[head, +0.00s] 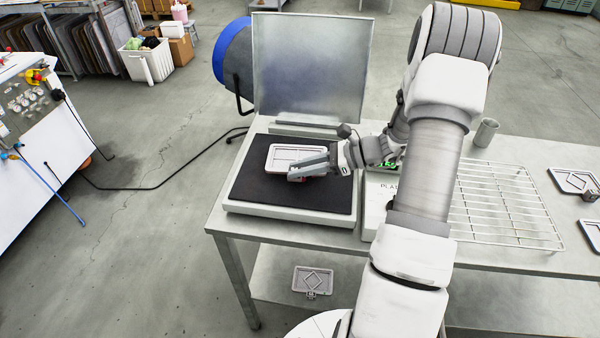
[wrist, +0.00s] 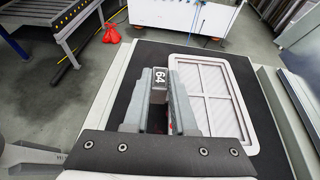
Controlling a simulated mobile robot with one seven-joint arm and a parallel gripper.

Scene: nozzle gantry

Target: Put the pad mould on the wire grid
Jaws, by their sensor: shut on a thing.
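A pad mould (head: 284,153), a light rectangular frame with raised ribs inside, lies on the black pad of the press-like machine. It also shows in the wrist view (wrist: 218,116), right of my fingers. My gripper (head: 303,174) is at the mould's near right side. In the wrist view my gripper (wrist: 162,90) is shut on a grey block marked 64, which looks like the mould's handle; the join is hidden. Whether the mould is clear of the black pad (head: 250,197) cannot be told. The wire grid (head: 505,205) is empty, right of my arm, its left part hidden by the arm.
The machine's raised lid (head: 310,65) stands behind the pad. Other moulds with diamond patterns lie at the table's right end (head: 575,181) and on the lower shelf (head: 312,279). A grey cup (head: 486,132) stands behind the grid. A lettered unit (head: 376,200) sits between pad and grid.

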